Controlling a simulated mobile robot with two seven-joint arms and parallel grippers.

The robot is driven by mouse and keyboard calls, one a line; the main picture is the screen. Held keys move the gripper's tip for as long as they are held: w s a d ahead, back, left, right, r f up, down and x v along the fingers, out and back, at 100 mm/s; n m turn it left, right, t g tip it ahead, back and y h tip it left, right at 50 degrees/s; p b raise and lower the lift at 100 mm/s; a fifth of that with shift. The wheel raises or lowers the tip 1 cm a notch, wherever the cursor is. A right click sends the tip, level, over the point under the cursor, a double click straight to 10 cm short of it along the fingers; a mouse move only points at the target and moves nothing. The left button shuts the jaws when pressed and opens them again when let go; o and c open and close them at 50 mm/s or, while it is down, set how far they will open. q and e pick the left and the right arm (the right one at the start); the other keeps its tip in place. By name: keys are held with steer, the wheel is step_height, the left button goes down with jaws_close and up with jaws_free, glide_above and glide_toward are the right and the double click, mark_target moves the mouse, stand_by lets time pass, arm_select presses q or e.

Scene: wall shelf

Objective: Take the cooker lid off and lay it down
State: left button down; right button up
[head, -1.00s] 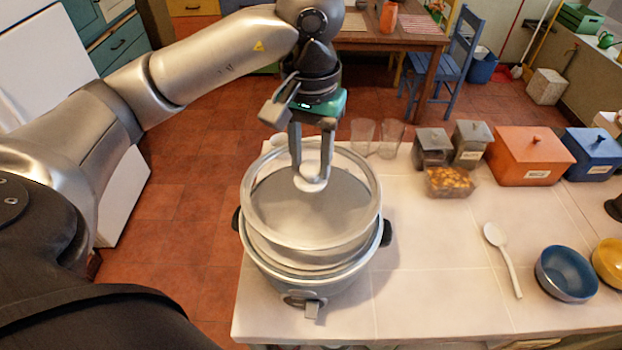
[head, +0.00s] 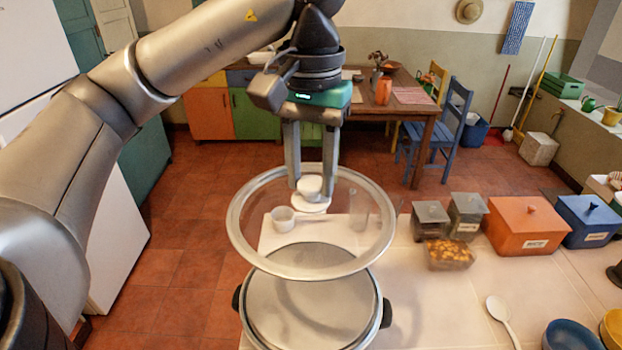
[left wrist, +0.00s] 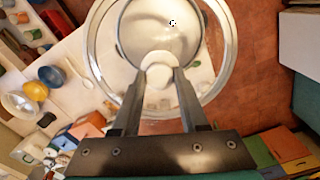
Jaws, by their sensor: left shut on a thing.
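The clear glass cooker lid (head: 308,271), with a pale metal rim and a white knob (head: 312,204), hangs above the cooker, roughly level. My left gripper (head: 311,186) is shut on the knob from above. The cooker (head: 312,312) stands on the counter below, its wide round top facing up and grey inside, with dark side handles. In the left wrist view the fingers close on the knob (left wrist: 158,72) and the lid rim (left wrist: 95,60) rings the cooker's round opening. My right gripper is not in view.
Behind the lid are a white cup (head: 283,218) and a clear glass (head: 359,215). Grey canisters (head: 431,221), an orange box (head: 527,226) and a blue box (head: 590,222) line the back. Bare counter (head: 445,300) lies right of the cooker, left of a white spoon (head: 502,317).

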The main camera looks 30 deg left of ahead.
arm_select(q)
steer(key=shift+r+p, duration=1.35)
steer(key=shift+r, duration=0.15)
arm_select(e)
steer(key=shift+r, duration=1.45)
